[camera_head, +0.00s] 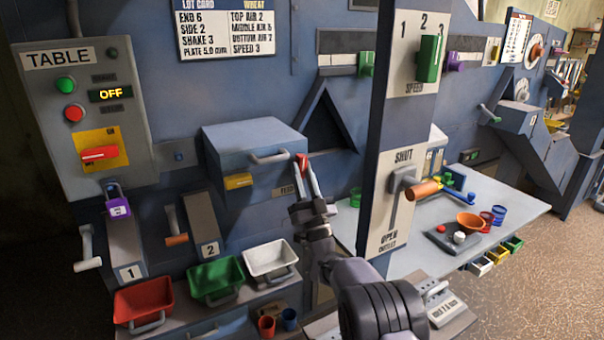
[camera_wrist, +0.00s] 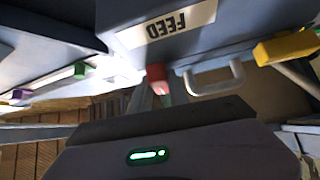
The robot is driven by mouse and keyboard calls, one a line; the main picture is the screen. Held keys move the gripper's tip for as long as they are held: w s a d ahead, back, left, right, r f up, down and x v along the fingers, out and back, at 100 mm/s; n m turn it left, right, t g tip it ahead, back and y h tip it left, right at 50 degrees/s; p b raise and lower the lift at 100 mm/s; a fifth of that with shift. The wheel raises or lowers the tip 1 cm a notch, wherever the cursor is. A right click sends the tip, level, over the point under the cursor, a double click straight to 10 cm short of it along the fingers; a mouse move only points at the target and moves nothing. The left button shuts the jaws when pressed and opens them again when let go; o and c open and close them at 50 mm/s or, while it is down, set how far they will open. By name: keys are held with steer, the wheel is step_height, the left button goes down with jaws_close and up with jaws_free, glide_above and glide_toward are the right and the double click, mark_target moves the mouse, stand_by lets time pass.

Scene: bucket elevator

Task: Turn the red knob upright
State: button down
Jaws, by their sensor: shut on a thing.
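A small red knob (camera_head: 302,161) sits at the right front corner of the blue box, between the tips of my gripper (camera_head: 304,168). My gripper is shut on it; the fingers hide part of it, and its tilt cannot be told. In the wrist view the red knob (camera_wrist: 157,77) shows beside the FEED label, between the fingertips (camera_wrist: 161,90). Another red knob, a switch (camera_head: 100,153) on a yellow plate, lies almost level on the grey TABLE panel (camera_head: 50,130), well left of my gripper. The panel's display (camera_head: 110,95) reads OFF.
The blue box (camera_head: 240,140) has a grey handle (camera_head: 270,157) just left of my gripper and a yellow tab (camera_head: 238,181). A blue post (camera_head: 372,130) with a SHUT/OPEN lever (camera_head: 421,190) stands close on the right. Red, green and white bins (camera_head: 270,256) stand below.

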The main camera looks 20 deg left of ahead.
steer(key=shift+r, duration=0.1)
steer(key=c, duration=1.2)
jaws_free()
steer(key=shift+c, duration=0.2)
steer(key=shift+m+h, duration=0.3)
steer(key=shift+h, duration=0.1)
